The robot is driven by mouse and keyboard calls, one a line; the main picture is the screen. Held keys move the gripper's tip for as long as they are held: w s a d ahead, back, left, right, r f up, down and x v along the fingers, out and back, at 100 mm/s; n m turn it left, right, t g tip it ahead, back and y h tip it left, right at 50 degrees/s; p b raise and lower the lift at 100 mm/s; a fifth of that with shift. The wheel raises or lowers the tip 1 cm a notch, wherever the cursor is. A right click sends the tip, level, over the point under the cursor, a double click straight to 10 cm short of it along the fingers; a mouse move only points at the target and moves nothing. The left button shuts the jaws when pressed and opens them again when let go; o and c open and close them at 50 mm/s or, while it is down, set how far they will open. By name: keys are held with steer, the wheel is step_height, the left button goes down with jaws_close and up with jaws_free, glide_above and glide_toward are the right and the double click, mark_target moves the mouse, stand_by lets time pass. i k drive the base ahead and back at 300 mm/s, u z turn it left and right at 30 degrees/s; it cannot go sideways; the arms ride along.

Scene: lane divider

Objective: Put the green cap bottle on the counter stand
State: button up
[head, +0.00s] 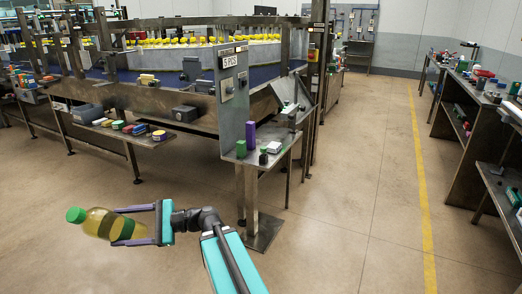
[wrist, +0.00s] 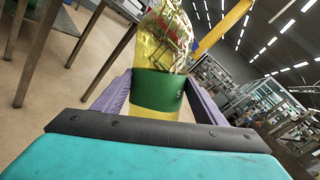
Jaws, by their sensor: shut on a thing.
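The green cap bottle (head: 98,222) holds yellow liquid and lies tilted, nearly on its side, in the air at the lower left of the head view. Its green cap points left. My gripper (head: 117,226) is shut on it, with the purple fingers on either side. In the wrist view the bottle (wrist: 165,90), with a green label, sits between the fingers; its cap is not visible there. A small metal stand (head: 262,170) with a "5 PCS" panel is at centre, to the right of and beyond my gripper; I cannot tell if this is the counter stand.
The small stand bears a green block (head: 241,149), a purple block (head: 250,134) and other small items. A conveyor line (head: 200,75) runs behind. A shelf with coloured boxes (head: 132,129) is at left. Cluttered benches (head: 475,85) line the right. The middle floor is clear.

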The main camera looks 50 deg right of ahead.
mark_target(260, 137)
steer(key=u, duration=0.2)
steer(key=k, duration=0.15)
steer(key=u, duration=2.8)
steer(key=k, duration=1.45)
